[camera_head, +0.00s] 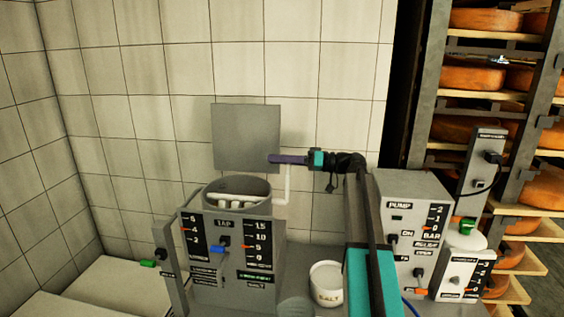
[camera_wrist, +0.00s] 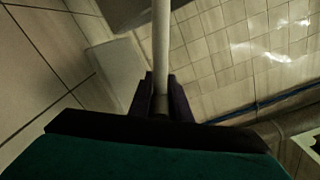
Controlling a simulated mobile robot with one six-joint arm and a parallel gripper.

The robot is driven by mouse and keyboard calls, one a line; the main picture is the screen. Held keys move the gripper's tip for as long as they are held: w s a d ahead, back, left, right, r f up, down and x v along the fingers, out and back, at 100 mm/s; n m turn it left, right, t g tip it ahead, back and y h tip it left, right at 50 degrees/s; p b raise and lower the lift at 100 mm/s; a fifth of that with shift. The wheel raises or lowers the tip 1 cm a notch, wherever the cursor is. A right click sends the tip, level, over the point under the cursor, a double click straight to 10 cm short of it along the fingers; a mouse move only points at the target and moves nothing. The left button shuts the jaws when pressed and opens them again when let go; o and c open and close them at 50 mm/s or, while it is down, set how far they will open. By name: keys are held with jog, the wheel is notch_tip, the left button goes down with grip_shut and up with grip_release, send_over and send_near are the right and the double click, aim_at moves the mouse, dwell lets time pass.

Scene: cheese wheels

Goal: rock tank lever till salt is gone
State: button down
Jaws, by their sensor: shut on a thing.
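The tank (camera_head: 255,280) is a grey box marked TAP and SALT, with a round open vessel (camera_head: 262,188) on top that shows pale pieces inside. A white lever (camera_head: 287,184) stands upright at the tank's right rear. My gripper (camera_head: 272,159), with dark purple fingers, is at the lever's upper end. In the wrist view the lever shows as a pale rod (camera_wrist: 161,45) between my two fingers (camera_wrist: 161,98), which are shut on it. A white tub marked SALT (camera_head: 328,286) stands right of the tank. Whether salt lies in the vessel cannot be made out.
A grey pump box (camera_head: 412,215) with gauges stands to the right, beside a smaller box (camera_head: 458,272). Racks of orange cheese wheels (camera_head: 478,82) fill the far right. A grey panel (camera_head: 245,135) is on the tiled wall behind the tank.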

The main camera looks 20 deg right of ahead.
jog(key=shift+d+f, duration=0.1)
jog(key=shift+d, duration=0.05)
jog(key=c, duration=1.7)
grip_release()
jog(key=shift+o, duration=0.3)
jog(key=shift+s, duration=0.1)
jog(key=b+v, duration=0.3)
jog(key=v, duration=1)
jog(key=shift+s+d, duration=0.2)
jog(key=shift+d, duration=0.05)
